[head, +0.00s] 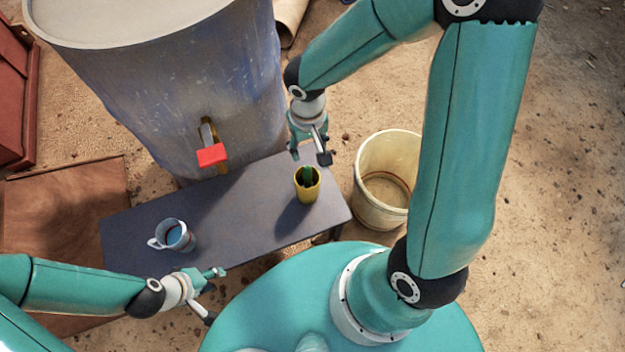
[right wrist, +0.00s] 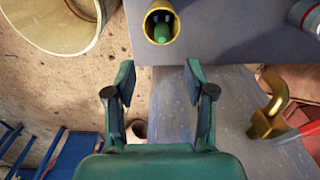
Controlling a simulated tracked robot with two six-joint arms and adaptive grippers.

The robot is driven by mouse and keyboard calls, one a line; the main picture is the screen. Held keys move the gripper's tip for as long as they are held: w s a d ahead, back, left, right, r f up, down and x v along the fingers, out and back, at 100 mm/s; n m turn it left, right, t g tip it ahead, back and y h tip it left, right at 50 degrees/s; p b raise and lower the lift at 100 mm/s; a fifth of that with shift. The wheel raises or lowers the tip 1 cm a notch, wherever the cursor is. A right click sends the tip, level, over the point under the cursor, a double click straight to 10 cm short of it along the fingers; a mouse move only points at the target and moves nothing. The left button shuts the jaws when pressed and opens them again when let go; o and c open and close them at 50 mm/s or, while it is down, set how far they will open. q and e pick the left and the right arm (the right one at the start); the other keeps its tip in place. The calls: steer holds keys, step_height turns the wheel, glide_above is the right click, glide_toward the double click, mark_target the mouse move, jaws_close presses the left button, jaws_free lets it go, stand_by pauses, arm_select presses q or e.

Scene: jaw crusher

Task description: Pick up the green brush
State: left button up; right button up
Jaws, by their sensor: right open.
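The green brush (head: 307,175) stands in a yellow cup (head: 308,191) at the right end of the dark table. In the right wrist view the brush (right wrist: 162,30) shows inside the cup (right wrist: 150,22), near the top edge. My right gripper (head: 310,158) is open and empty, above and just behind the cup, apart from it. In the right wrist view its two fingers (right wrist: 160,88) are spread, with the cup beyond their tips. My left gripper (head: 217,292) is at the near left, in front of the table, with its fingers apart and nothing visible between them.
A mug (head: 174,236) stands on the left of the table (head: 245,210). A large blue-grey drum (head: 165,85) with a red-handled tap (head: 212,154) stands behind. A cream bucket (head: 362,190) is right of the table. A brown crate (head: 60,215) is at left.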

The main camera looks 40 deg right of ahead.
mark_target(308, 167)
step_height(308, 167, down, 7)
steer(key=shift+r+b, duration=0.1)
steer(key=shift+b, duration=0.75)
steer(key=shift+w+f+b, duration=0.2)
steer(key=shift+f+b, duration=0.65)
steer(key=shift+f, duration=2.1)
jaws_close()
